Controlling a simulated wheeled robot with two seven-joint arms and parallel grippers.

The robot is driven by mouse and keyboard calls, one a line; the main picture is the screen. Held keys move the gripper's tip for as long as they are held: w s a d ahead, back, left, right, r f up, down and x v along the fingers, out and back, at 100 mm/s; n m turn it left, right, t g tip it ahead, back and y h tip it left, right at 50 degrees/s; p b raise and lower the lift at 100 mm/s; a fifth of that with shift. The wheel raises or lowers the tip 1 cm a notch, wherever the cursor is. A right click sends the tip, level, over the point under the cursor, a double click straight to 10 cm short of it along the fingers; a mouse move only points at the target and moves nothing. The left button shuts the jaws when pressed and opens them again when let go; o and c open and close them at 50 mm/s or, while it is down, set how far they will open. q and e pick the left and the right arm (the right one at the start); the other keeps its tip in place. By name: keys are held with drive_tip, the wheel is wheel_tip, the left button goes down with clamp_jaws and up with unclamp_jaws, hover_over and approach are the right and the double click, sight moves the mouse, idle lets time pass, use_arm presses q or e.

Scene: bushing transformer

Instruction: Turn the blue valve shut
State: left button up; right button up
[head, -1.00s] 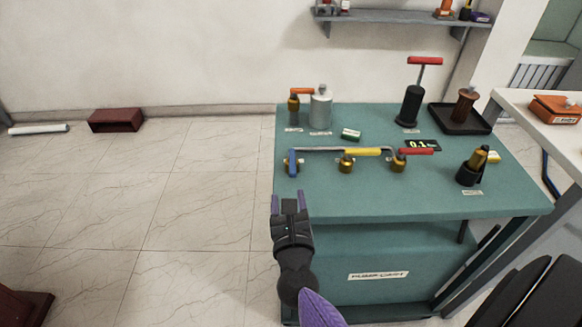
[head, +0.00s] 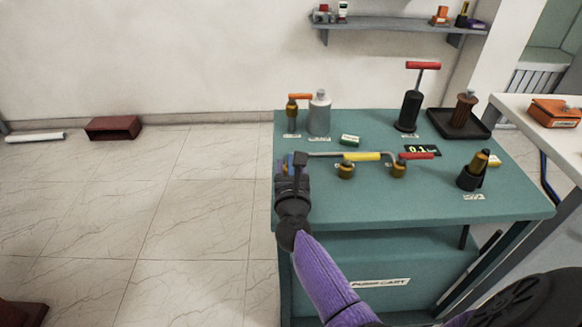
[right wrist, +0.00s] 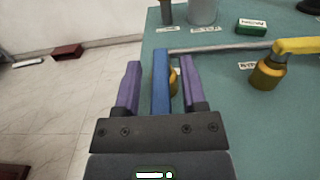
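The blue valve handle (right wrist: 160,80) stands between the two purple fingers of my right gripper (right wrist: 158,85) in the right wrist view. The fingers are open, with a gap showing on each side of the handle. The handle points across the grey pipe (right wrist: 220,47), toward my gripper. Its brass body is mostly hidden behind the handle and right finger. In the head view my right gripper (head: 291,162) is over the left front of the teal cart (head: 400,203) and covers most of the blue valve. My left gripper is not in view.
To the right on the same pipe are a yellow-handled valve (head: 360,157) and a red-handled valve (head: 415,156). Behind stand a grey bottle (head: 319,115), a green block (head: 349,140) and a black pump (head: 409,108). Left of the cart is open floor.

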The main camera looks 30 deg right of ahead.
clamp_jaws()
idle(1.2)
